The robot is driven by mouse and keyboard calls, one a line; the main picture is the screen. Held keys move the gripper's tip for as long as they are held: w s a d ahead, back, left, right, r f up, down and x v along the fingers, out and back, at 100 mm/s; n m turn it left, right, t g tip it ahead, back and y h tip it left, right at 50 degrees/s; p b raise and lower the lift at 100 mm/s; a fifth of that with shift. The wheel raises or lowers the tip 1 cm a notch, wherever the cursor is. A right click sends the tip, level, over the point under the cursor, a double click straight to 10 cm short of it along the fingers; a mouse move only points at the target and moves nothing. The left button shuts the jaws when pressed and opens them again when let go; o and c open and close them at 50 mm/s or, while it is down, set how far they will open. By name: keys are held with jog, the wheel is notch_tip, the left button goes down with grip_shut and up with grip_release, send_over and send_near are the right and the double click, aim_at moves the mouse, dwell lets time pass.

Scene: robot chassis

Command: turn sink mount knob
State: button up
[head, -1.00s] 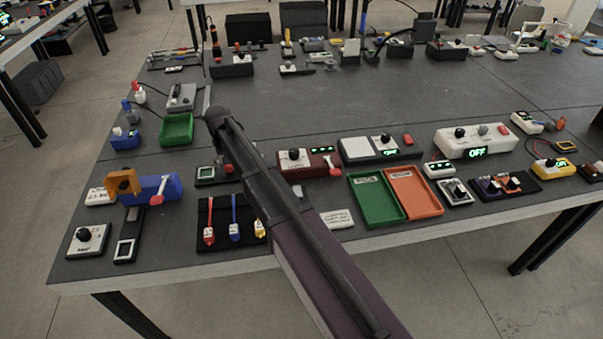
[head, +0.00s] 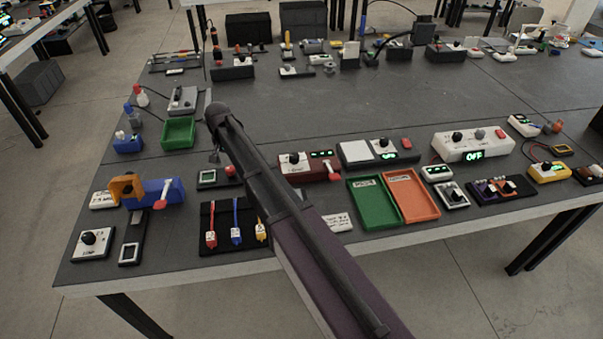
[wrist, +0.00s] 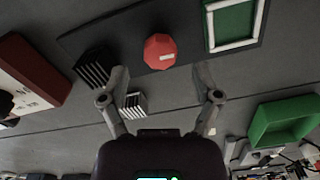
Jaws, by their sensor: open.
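A red, many-sided knob (wrist: 160,52) sits on a dark plate beside a white-framed green screen (wrist: 233,22) in the wrist view. The same red knob (head: 230,170) and screen (head: 207,177) show in the head view, left of my arm. My gripper (wrist: 160,78) is open and empty, its two fingers spread below the knob in the wrist picture. One black finned block (wrist: 92,68) lies left of the knob. A smaller finned block (wrist: 133,105) shows between the fingers. I cannot tell how far the fingertips are from the knob.
A green tray (wrist: 285,120) is at the right in the wrist view and a red-brown box (wrist: 28,75) at the left. In the head view, a blue and orange device (head: 150,190) is left of the screen. The dark tabletop (head: 300,110) behind my arm has free room.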

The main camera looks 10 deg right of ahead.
aim_at(230, 168)
jog(key=shift+r+p, duration=5.4)
jog(key=shift+r, duration=0.3)
jog(key=s+d+f+n+b, duration=0.2)
jog(key=s+d+f+b, duration=0.1)
jog(key=s+d, duration=1.7)
jog(key=shift+s+n, duration=0.4)
jog(key=shift+s, duration=0.1)
jog(key=shift+d+f, duration=0.1)
jog(key=shift+n, duration=0.3)
jog(key=s+d, duration=0.2)
jog(key=s, duration=0.1)
jog(key=s+d, duration=0.1)
jog(key=s, duration=0.1)
